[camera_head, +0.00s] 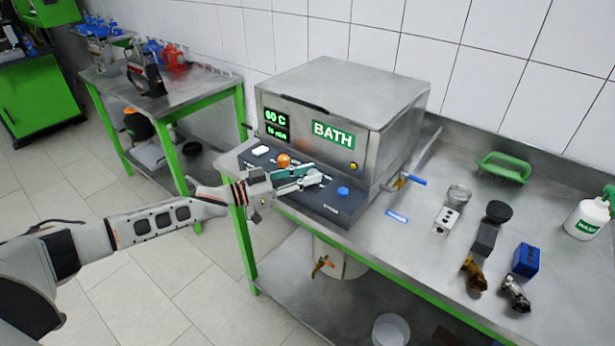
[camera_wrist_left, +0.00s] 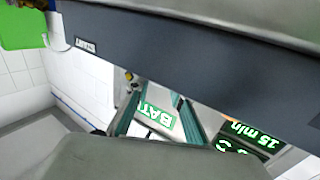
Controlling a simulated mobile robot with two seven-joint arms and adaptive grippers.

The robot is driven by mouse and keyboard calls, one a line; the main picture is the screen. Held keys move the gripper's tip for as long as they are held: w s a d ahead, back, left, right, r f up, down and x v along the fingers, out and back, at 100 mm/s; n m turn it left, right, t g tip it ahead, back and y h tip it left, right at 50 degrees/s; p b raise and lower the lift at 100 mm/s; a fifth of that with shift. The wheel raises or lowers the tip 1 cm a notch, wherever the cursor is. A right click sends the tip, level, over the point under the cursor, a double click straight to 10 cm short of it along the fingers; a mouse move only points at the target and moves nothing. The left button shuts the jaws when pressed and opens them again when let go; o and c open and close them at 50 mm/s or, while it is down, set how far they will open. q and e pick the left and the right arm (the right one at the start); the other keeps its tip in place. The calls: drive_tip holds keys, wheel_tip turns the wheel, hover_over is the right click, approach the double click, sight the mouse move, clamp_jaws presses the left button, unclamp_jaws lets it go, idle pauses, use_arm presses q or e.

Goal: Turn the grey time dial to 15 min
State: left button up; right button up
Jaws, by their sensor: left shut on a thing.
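The bath unit (camera_head: 330,110) stands on the steel bench with a dark control panel (camera_head: 330,205) along its front. Its green display (camera_head: 277,125) shows 60 C and a minutes line; in the wrist view the display (camera_wrist_left: 250,134) reads 15 min. My left gripper (camera_head: 318,177) reaches over the panel between an orange dial (camera_head: 283,160) and a blue knob (camera_head: 342,192). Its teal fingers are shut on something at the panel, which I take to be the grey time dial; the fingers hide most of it. My right gripper is in neither view.
A white switch (camera_head: 263,152) sits at the panel's left end. A blue-handled valve (camera_head: 413,179) sticks out at the unit's right. Metal parts, a blue block (camera_head: 525,260), a green brush (camera_head: 504,167) and a spray bottle (camera_head: 587,217) stand further right.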

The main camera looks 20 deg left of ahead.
use_arm(q)
drive_tip(key=shift+w+a+m+g+h, duration=0.1)
drive_tip(key=shift+m+g+h, duration=0.2)
drive_tip(key=o, duration=1.1)
drive_tip(key=shift+o, duration=0.2)
drive_tip(key=v, duration=1.2)
drive_tip(key=shift+r, duration=0.1)
